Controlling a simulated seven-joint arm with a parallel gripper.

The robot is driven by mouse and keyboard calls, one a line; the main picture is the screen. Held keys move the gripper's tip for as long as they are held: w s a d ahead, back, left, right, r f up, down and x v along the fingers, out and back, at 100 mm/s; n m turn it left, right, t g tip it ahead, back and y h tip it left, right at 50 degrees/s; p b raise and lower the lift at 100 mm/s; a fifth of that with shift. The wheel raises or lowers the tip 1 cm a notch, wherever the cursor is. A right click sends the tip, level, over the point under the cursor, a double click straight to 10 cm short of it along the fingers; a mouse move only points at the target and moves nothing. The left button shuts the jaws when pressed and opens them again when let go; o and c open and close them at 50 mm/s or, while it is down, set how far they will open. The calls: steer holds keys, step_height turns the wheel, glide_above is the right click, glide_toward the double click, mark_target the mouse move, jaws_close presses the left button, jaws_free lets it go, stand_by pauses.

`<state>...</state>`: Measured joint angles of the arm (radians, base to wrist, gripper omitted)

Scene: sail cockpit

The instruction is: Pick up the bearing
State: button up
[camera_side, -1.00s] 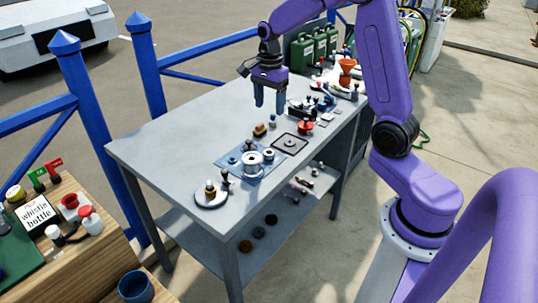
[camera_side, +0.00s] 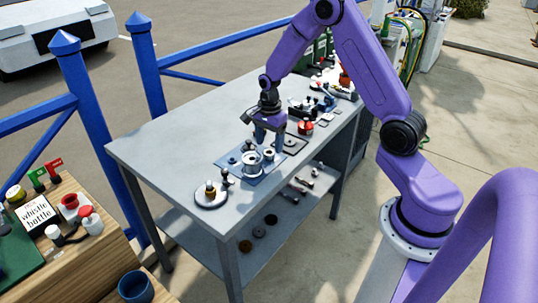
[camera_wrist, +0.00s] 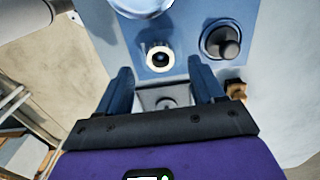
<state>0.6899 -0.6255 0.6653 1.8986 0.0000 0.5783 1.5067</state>
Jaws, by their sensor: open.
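The bearing (camera_wrist: 159,57), a pale ring with a dark centre, lies on the blue mat (camera_wrist: 190,72) in the wrist view. It also shows small on the mat in the side view (camera_side: 268,154), beside a silver spool-like part (camera_side: 252,162). My gripper (camera_wrist: 161,68) is open, with its two blue fingers pointing down. In the wrist view the bearing appears between and just beyond the fingertips, apart from both. In the side view my gripper (camera_side: 269,143) is low over the back part of the mat. Its exact height above the bearing is hard to tell.
A dark knobbed part (camera_wrist: 222,42) stands right of the bearing in the wrist view. A brown block (camera_wrist: 236,88) sits by the right finger, and a square grey tray (camera_wrist: 165,97) lies between the fingers. A red part (camera_side: 305,127) stands nearby. The bench's left side is clear.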

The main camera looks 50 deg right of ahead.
mark_target(270, 154)
steer(key=shift+f, duration=1.55)
steer(key=c, duration=1.1)
steer(key=shift+r, duration=0.1)
steer(key=shift+w+r, duration=0.1)
steer(key=shift+r, duration=0.45)
step_height(270, 154, up, 2)
steer(key=shift+r, duration=0.15)
steer(key=s+a+r, duration=0.1)
steer(key=s+r, duration=0.2)
steer(key=s, duration=0.1)
steer(key=s+a+r, duration=0.1)
steer(key=s+r, duration=0.2)
steer(key=s, duration=0.2)
steer(key=s+a+r, duration=0.1)
steer(key=s+r, duration=0.2)
steer(key=s, duration=0.1)
steer(key=shift+s+r, duration=0.2)
steer(key=shift+s, duration=0.2)
